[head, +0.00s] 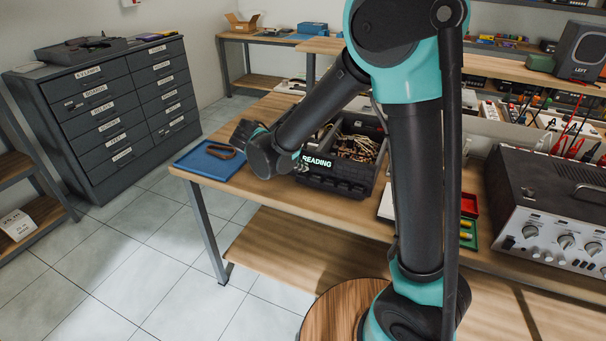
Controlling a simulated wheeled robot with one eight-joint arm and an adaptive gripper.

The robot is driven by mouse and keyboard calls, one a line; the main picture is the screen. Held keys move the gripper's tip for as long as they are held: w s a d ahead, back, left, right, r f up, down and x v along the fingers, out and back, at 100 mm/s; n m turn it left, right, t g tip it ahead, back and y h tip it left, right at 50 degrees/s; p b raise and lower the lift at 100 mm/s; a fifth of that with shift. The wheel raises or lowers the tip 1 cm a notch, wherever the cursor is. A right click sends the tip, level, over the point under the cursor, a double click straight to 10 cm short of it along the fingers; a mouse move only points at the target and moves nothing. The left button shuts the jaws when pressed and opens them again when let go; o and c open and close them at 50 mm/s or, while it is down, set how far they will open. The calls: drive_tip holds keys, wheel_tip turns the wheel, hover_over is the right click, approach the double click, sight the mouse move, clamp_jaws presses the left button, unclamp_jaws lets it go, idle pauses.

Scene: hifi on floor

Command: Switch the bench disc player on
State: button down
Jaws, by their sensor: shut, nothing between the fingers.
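No unit that I can clearly tell as the disc player shows in this view. A hi-fi unit with a silver front, several knobs and a dark top (560,215) stands on the bench at the right; I cannot read its markings. My gripper (243,133) is small and dark at the end of my arm, left of centre, above the bench's left end. It is shut and empty, well apart from the silver-fronted unit. My arm hides the middle of the bench.
A blue tray (194,160) with a brown loop lies at the bench's left end. A black box of cables (345,183) stands behind my wrist. Red and green bins (468,232) sit near the unit. A drawer cabinet (108,120) stands left; the floor between is clear.

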sight(301, 175)
drive_tip(key=shift+r, duration=0.1)
drive_tip(key=shift+r, duration=2.95)
